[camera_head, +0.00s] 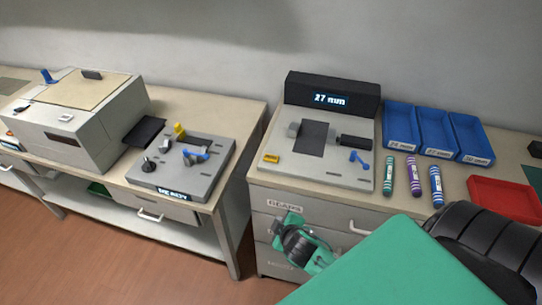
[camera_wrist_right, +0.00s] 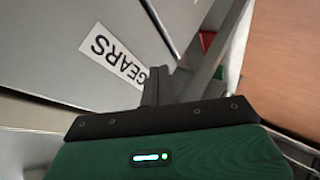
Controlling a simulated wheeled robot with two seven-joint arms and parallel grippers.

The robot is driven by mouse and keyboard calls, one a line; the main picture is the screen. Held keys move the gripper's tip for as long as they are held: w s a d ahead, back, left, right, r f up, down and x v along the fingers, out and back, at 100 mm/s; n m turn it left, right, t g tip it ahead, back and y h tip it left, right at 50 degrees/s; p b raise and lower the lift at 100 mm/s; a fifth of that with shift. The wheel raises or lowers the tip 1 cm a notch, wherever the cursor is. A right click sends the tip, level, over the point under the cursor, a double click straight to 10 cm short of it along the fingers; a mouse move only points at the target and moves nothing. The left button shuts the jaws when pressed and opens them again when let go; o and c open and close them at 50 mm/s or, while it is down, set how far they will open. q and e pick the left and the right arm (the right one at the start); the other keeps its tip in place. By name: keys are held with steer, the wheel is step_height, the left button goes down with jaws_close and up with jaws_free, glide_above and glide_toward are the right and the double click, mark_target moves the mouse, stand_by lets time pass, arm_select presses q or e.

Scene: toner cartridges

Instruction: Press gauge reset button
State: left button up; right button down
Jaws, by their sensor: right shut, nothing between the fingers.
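The gauge (camera_head: 361,136) is a light grey box on the right bench. Its dark raised display (camera_head: 330,100) reads 27 mm. In the head view my green right arm hangs before the drawers, below and apart from the yellow button. My left gripper is out of view.
Blue trays (camera_head: 436,133), several coloured cylinders (camera_head: 415,177) and a red tray (camera_head: 502,200) lie right of the gauge. A grey fixture (camera_head: 182,168) and a large box machine (camera_head: 75,118) stand on the left bench (camera_head: 235,112). A gap separates the benches.

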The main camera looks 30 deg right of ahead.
steer(key=w+r+n+t, duration=0.2)
steer(key=r+n+t, duration=0.15)
steer(key=r, duration=0.85)
steer(key=w+r+n+t, duration=0.2)
steer(key=w+r+t, duration=0.15)
steer(key=r, duration=0.95)
steer(key=w+a+r+n+g+y, duration=0.1)
steer(key=a+r+n+y, duration=0.35)
steer(key=n+y, duration=0.6)
steer(key=w+a+r+n+g+y, duration=0.2)
steer(key=a+r+n+y, duration=0.3)
steer(key=n, duration=1.1)
steer(key=w+d+f+n+g+h, duration=0.2)
steer(key=d+f+n+h, duration=0.2)
steer(key=d, duration=0.4)
steer(key=w+d+f+n+g+h, duration=0.2)
steer(key=d+f+n+g+h, duration=0.1)
steer(key=d, duration=0.5)
steer(key=f+n+h, duration=0.1)
steer(key=n+h, duration=0.1)
steer(key=n, duration=0.1)
steer(key=shift+p, duration=0.4)
steer(key=shift+h, duration=0.25)
